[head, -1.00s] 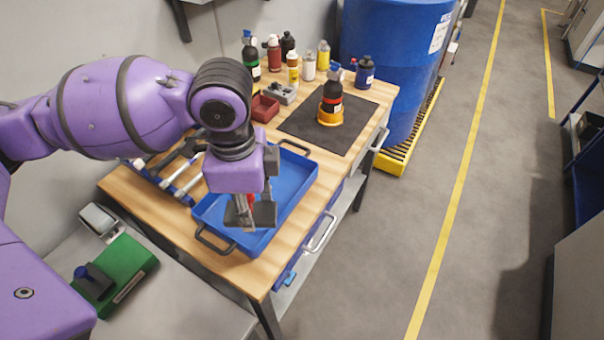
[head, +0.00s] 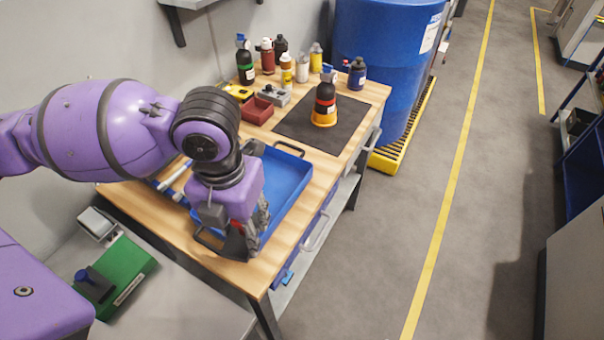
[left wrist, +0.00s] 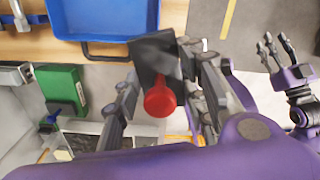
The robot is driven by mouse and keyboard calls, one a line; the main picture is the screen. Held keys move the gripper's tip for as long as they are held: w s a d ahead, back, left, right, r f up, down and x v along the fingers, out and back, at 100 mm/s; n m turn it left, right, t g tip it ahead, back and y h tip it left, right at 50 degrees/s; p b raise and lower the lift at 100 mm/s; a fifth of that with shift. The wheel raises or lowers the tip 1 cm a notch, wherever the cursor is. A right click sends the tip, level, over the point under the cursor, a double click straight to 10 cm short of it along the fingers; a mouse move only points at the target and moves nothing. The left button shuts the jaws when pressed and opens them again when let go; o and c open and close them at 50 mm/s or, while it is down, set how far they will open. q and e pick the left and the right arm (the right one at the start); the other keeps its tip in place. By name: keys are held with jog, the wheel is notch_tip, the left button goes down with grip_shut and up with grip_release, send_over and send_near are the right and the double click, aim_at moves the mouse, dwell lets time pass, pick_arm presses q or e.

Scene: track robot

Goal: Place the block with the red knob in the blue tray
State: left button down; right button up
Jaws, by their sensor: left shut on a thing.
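My left gripper (head: 240,238) is shut on a dark block (left wrist: 154,56) with a round red knob (left wrist: 160,99). In the left wrist view, the knob faces the camera between the fingers. In the head view my gripper hides most of the block. The blue tray (head: 290,172) lies on the wooden bench and looks empty where visible. My gripper is at the tray's near end, by its handle; height above it is unclear. The tray also shows in the left wrist view (left wrist: 105,18), just past the block. My right gripper (left wrist: 272,50) shows there, its jaw opening unclear.
A green case (head: 118,278) with a blue knob sits on the grey surface at the lower left. A dark mat (head: 322,135) holds an orange-based bottle (head: 325,102). Several bottles and a red bin (head: 257,110) stand at the back. Tools lie left of the tray.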

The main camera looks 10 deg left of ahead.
pick_arm(q)
jog(key=m, duration=0.2)
jog(key=shift+s+m, duration=0.35)
jog(key=shift+m, duration=0.05)
jog(key=shift+w, duration=0.1)
jog(key=w+a+f, duration=0.2)
jog(key=w+f, duration=0.1)
jog(key=w+a+f, duration=0.2)
jog(key=w+f, duration=0.1)
jog(key=w, duration=0.1)
jog(key=w+a+f, duration=0.2)
jog(key=w, duration=0.2)
jog(key=shift+w+f, duration=0.1)
jog(key=shift+f, duration=0.3)
jog(key=shift+w+a+f, duration=0.25)
jog(key=shift+w+f, duration=0.25)
jog(key=shift+f, duration=1.6)
jog(key=shift+f, duration=0.15)
jog(key=c, duration=1.1)
grip_release()
jog(key=shift+f, duration=0.1)
